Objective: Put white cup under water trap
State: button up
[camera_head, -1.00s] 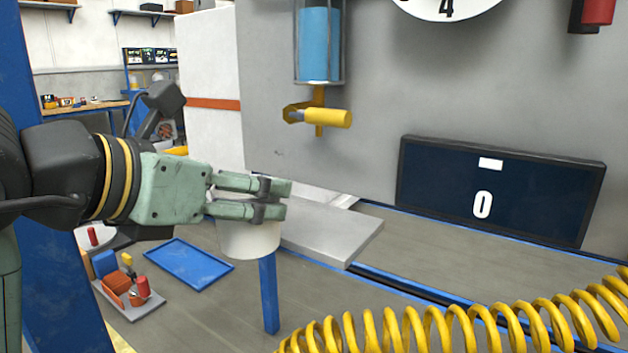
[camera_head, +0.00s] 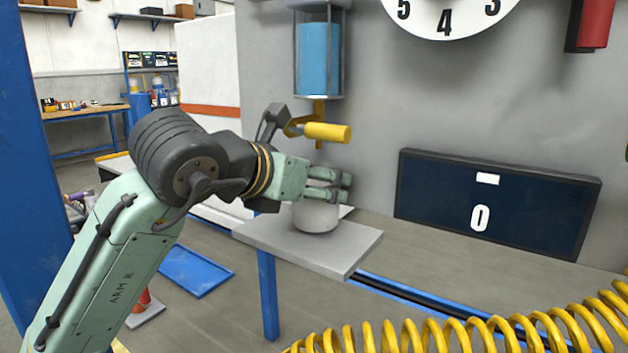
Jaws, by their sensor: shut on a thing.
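The white cup (camera_head: 316,217) is at the light grey platform (camera_head: 352,252), upright, with its top partly hidden by my gripper. My gripper (camera_head: 346,188) is shut on the cup's upper part, its fingers pointing right. I cannot tell whether the cup's base touches the platform. The water trap (camera_head: 319,58) is a clear cylinder of blue liquid on the grey wall. Its yellow valve handle (camera_head: 328,132) shows just above my gripper, and the cup is roughly below it.
A yellow coiled hose (camera_head: 470,332) crosses the lower right. A dark display (camera_head: 492,208) reading 0 stands against the wall. A blue tray (camera_head: 194,270) lies at lower left. The right part of the platform is clear.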

jog(key=shift+f, duration=0.2)
jog(key=o, duration=1.3)
jog(key=shift+c, duration=0.2)
jog(key=shift+r, duration=0.2)
jog(key=shift+s+a+r, duration=0.15)
jog(key=shift+s, duration=0.05)
jog(key=v, duration=1.1)
jog(key=shift+s, duration=0.25)
jog(key=shift+a, duration=0.1)
